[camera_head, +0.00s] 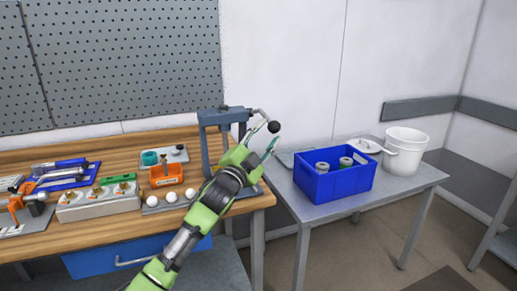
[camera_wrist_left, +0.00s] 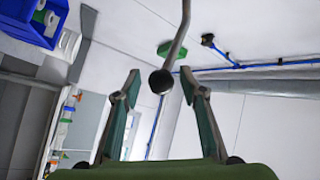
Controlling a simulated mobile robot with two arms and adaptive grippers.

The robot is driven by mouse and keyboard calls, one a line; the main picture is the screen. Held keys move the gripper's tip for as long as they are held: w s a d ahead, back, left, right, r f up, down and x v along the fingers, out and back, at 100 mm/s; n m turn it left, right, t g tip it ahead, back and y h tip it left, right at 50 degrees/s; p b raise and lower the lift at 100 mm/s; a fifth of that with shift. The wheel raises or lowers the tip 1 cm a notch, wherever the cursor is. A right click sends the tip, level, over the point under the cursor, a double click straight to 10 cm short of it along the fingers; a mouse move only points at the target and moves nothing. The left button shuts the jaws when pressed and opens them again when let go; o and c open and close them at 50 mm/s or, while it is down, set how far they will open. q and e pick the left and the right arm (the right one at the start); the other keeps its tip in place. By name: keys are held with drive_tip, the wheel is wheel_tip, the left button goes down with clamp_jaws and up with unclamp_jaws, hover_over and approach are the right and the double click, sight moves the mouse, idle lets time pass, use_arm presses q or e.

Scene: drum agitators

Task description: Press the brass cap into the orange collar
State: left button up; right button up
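A blue-grey bench press (camera_head: 207,140) stands at the right end of the wooden bench. Its lever (camera_wrist_left: 181,35) ends in a black ball knob (camera_head: 273,127). My left gripper (camera_head: 268,139) is open by the knob, with its fingers spread. In the left wrist view the knob (camera_wrist_left: 161,82) appears between the two fingertips; no finger visibly touches it. My left arm and gripper hide the lower part of the press. I cannot make out the brass cap or the orange collar. My right gripper is in neither view.
An orange bin (camera_head: 166,175) and several white balls (camera_head: 171,197) are left of my arm. A grey block with brass pieces (camera_head: 98,203) lies further left. A blue crate (camera_head: 335,184) with cans and a white bucket (camera_head: 405,152) stand on the metal table at right.

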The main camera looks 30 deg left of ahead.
use_arm(q)
drive_tip(key=v, duration=0.7)
drive_tip(key=shift+d, duration=0.25)
drive_tip(key=shift+o, duration=0.3)
drive_tip(key=shift+s, duration=0.1)
